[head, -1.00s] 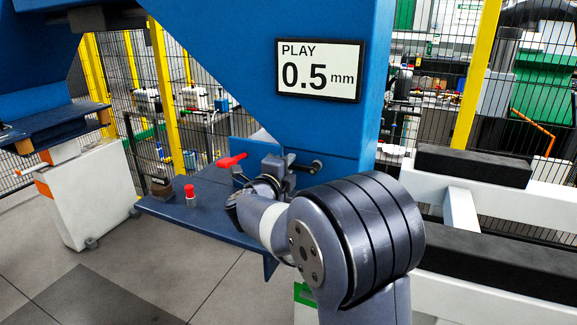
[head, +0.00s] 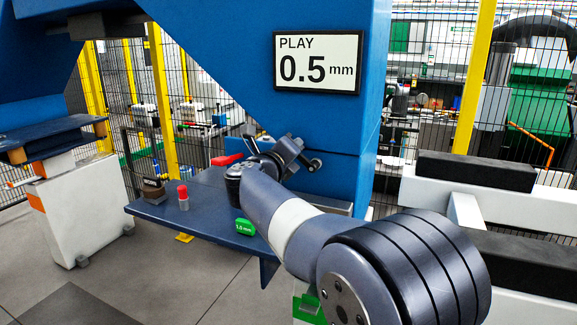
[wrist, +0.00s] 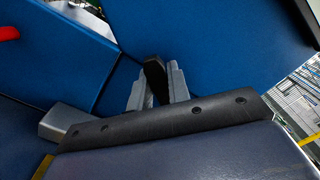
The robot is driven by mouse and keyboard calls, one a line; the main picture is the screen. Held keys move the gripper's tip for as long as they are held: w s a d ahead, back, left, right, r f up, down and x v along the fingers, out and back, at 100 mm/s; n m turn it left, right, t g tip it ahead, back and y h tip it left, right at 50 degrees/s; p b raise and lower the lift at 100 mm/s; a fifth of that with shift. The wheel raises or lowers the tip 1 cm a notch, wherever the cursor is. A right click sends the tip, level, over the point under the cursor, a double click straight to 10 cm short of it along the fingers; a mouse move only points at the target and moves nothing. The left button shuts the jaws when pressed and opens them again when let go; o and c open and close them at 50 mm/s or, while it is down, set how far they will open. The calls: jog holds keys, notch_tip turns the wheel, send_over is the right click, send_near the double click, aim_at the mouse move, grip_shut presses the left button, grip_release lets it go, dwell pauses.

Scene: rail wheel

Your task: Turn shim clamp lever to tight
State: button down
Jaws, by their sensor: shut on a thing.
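My gripper (head: 294,148) is at the blue frame, above the right part of the blue shelf. In the wrist view, my gripper's grey fingers (wrist: 157,88) are shut on a dark handle (wrist: 155,74), which I take to be the shim clamp lever. Its base and pivot are hidden. In the head view, a black knob (head: 315,164) shows just right of my gripper. A red handle (head: 227,160) lies left of my gripper; a red piece (wrist: 8,33) also shows at the wrist view's left edge. I cannot read any tight marking.
A display (head: 317,62) on the blue frame (head: 250,60) reads PLAY 0.5 mm. A red-capped piece (head: 183,197) and a dark block (head: 153,190) stand on the blue shelf (head: 215,195). A green 1.0 mm tag (head: 245,227) is at its front edge. White beams (head: 520,205) stand at right.

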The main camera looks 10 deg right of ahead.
aim_at(318, 137)
jog(key=m+b, duration=0.1)
jog(key=d+r+m+b, duration=0.1)
jog(key=m, duration=0.1)
jog(key=s+m+b, duration=0.1)
jog(key=shift+s+d+r+m, duration=0.1)
jog(key=shift+d+r+m, duration=0.1)
jog(key=shift+d+m, duration=0.15)
jog(key=shift+s+d+r+m+b, duration=0.15)
jog(key=shift+s+d+m+b, duration=0.2)
jog(key=shift+m+b, duration=0.5)
jog(key=shift+s+d+r+m+b, duration=0.25)
jog(key=shift+d+m+b, duration=0.3)
jog(key=shift+m, duration=0.45)
jog(key=shift+s+d+r+m+b, duration=0.1)
jog(key=shift+s+d+m+b, duration=0.25)
jog(key=shift+m+b, duration=0.5)
jog(key=c, duration=1.3)
grip_release()
jog(key=shift+c, duration=0.2)
jog(key=b+v, duration=0.1)
jog(key=v, duration=0.9)
jog(key=shift+s+a, duration=0.2)
jog(key=shift+s, duration=0.1)
